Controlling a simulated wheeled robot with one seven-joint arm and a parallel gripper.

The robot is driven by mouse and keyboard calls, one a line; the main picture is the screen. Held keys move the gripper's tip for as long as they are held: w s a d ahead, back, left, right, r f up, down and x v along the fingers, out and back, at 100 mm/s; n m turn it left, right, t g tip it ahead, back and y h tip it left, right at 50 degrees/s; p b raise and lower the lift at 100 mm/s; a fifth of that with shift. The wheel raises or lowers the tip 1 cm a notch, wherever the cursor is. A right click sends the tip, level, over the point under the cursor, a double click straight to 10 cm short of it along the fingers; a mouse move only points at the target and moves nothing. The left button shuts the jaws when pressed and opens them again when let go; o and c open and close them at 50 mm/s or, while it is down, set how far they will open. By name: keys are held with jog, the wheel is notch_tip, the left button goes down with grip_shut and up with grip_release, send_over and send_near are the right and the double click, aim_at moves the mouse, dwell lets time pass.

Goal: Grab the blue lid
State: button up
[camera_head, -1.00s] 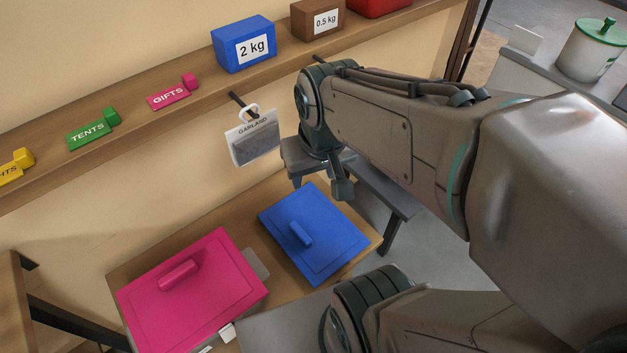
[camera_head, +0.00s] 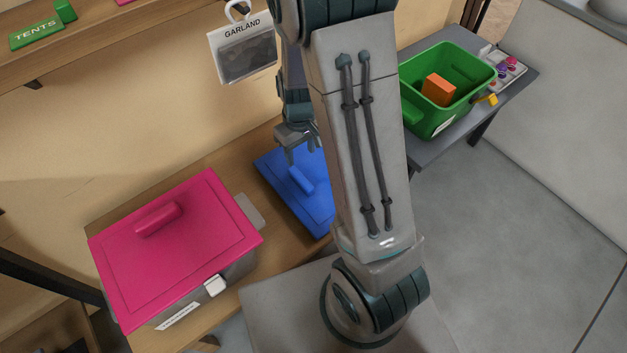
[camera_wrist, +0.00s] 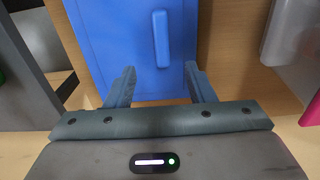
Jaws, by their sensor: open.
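The blue lid (camera_head: 285,179) lies flat on the wooden table, with a raised bar handle (camera_head: 300,180) on top. My arm hides its right part in the head view. My gripper (camera_head: 302,152) is open and empty over the lid's back edge, near the handle. In the wrist view the lid (camera_wrist: 115,45) fills the upper middle, and its handle (camera_wrist: 161,38) stands upright in the picture. The gripper's two fingers (camera_wrist: 158,85) point toward the lid, spread to either side of the handle's line, with the handle beyond the fingertips.
A box with a pink lid (camera_head: 200,250) stands left of the blue lid on the wooden table (camera_head: 130,202). A green bin (camera_head: 412,112) with an orange block (camera_head: 438,89) sits on a grey bench at right. A GARLAND tag (camera_head: 243,50) hangs above.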

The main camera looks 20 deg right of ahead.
jog(key=b, duration=0.2)
send_over(301, 177)
jog(key=f, duration=0.7)
jog(key=shift+d+f, duration=0.1)
jog(key=shift+d, duration=0.1)
jog(key=shift+a+f+b, duration=0.2)
jog(key=shift+f+b, duration=0.55)
jog(key=shift+f, duration=2)
grip_shut()
